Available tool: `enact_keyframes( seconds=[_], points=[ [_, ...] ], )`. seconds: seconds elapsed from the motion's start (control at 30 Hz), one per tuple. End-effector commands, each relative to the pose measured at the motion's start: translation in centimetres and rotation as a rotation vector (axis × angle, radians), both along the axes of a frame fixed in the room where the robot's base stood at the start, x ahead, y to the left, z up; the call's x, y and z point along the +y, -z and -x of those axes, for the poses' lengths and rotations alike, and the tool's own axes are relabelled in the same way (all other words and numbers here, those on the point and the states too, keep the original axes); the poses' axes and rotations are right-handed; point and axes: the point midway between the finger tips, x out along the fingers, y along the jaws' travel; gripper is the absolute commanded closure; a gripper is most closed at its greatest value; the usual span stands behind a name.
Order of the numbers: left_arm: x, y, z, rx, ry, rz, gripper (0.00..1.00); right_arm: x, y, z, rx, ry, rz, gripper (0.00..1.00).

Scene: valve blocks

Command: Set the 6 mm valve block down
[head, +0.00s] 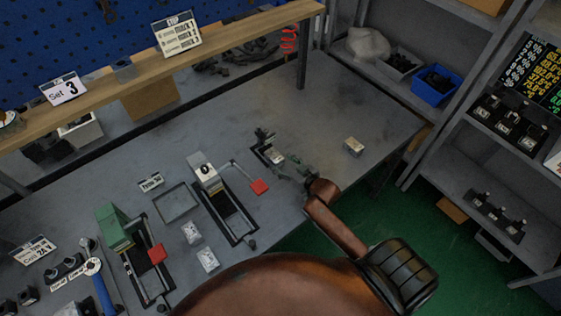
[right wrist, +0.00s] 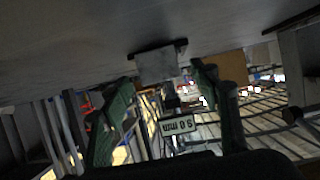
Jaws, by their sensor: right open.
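My right gripper (head: 283,160) is at the right part of the grey bench, beside a small dark valve block with a pale face (head: 271,154). In the right wrist view, the two green fingers (right wrist: 164,77) are apart. A grey block with dark ends (right wrist: 157,65) sits between and just beyond their tips, against the grey bench surface. A tag ending in "mm" (right wrist: 177,125) shows below it; its number is hard to read for sure. Whether the fingers touch the block is not clear. My left gripper is not in view.
Two fixtures, one green (head: 115,228) and one white-topped (head: 205,173), and an empty tray (head: 161,207) lie to the left. A shelf with dark blocks (head: 497,209) stands right. The bench's back right is clear.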

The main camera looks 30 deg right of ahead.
Motion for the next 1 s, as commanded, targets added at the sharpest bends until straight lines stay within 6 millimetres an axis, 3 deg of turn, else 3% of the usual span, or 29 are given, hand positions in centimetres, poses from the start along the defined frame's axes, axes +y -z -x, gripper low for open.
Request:
enact_keyframes(
  seconds=[0.3,0.5,1.0],
  points=[
    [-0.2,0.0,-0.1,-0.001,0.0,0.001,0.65,-0.5,-2.6,6.2,-0.001,-0.001,0.002,0.44],
    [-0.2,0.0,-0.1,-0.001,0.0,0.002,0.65,-0.7,-3.6,8.5,-0.001,0.0,0.001,0.44],
    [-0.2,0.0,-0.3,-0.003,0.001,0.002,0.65,-0.6,-3.9,9.0,-0.003,-0.004,0.0,0.44]
  ],
)
